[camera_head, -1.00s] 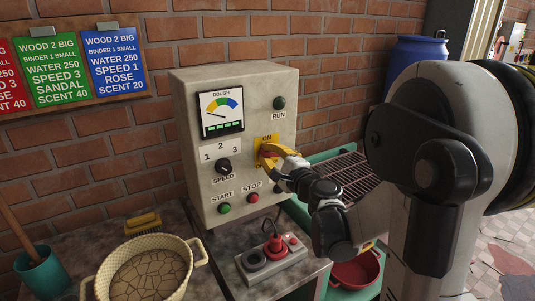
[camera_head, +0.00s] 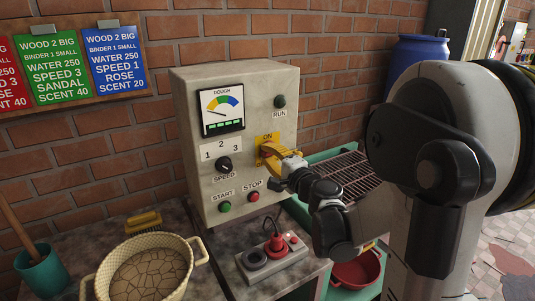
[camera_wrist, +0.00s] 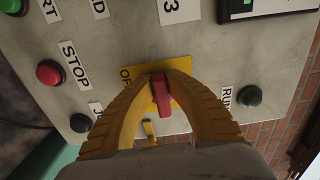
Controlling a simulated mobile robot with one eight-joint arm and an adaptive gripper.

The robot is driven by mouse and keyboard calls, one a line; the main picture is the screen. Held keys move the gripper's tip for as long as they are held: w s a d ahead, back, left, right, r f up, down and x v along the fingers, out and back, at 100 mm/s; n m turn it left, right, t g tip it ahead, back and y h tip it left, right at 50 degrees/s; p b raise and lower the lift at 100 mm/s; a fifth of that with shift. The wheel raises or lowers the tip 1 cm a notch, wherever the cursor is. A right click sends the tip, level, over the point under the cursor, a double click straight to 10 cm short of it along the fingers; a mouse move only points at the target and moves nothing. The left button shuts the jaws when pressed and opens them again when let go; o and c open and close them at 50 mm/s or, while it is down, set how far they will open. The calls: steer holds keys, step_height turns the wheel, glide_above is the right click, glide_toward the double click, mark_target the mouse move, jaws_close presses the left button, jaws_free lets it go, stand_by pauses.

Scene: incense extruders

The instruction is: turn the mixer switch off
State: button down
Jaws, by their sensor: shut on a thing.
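The mixer switch (camera_wrist: 161,92) is a red lever on a yellow plate (camera_wrist: 182,68) marked ON and OFF, on the front of the pale control box (camera_head: 205,85). My gripper (camera_wrist: 166,68) has curved yellow fingers closed around the red lever, one on each side. It also shows in the head view (camera_head: 268,151), reaching in from the right. A small yellow tab (camera_wrist: 149,129) shows near the lever.
The STOP button (camera_wrist: 50,73) and RUN lamp (camera_wrist: 249,96) flank the switch. The speed knob (camera_head: 223,165) and START button (camera_head: 224,207) sit left. Below are a socket block (camera_head: 272,262) with a red plug and a cream pot (camera_head: 188,289). A wire rack (camera_head: 345,172) stands right.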

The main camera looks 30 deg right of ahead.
steer(key=c, duration=1.4)
jaws_free()
steer(key=shift+s, duration=0.1)
steer(key=s, duration=1.1)
steer(key=shift+s+d, duration=0.2)
steer(key=shift+s, duration=0.2)
